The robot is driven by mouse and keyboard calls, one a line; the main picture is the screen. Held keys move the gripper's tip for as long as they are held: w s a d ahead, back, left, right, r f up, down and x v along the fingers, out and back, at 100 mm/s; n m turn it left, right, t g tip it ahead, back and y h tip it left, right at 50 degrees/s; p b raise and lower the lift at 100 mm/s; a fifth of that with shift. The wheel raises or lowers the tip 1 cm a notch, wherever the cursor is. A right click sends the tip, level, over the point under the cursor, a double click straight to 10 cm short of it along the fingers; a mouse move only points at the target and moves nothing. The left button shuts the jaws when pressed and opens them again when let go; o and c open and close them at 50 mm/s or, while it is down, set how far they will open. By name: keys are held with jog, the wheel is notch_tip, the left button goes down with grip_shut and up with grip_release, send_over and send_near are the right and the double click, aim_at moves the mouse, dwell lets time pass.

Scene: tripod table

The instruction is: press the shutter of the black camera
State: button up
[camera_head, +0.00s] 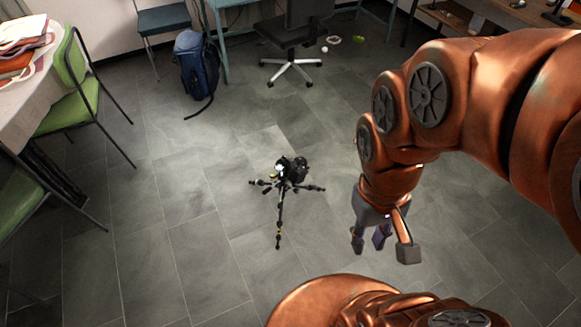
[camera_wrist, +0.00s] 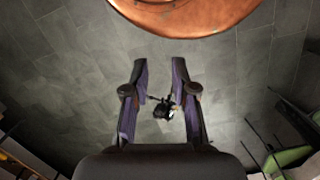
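The black camera (camera_head: 291,169) sits on top of a small black tripod (camera_head: 279,215) that stands on the floor, legs spread. Its shutter button is too small to make out. My gripper (camera_head: 382,242) hangs in the air to the right of the camera in the head view, apart from it. In the wrist view, my gripper (camera_wrist: 159,70) has its two fingers apart with nothing held between them. The black camera (camera_wrist: 164,108) shows far below, in the gap between the fingers.
A blue backpack (camera_head: 196,65) and an office chair (camera_head: 290,35) stand at the back. A green chair (camera_head: 75,85) and a table (camera_head: 28,80) are at the left. The tiled floor around the tripod is clear.

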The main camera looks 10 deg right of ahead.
grip_shut()
dwell(1.2)
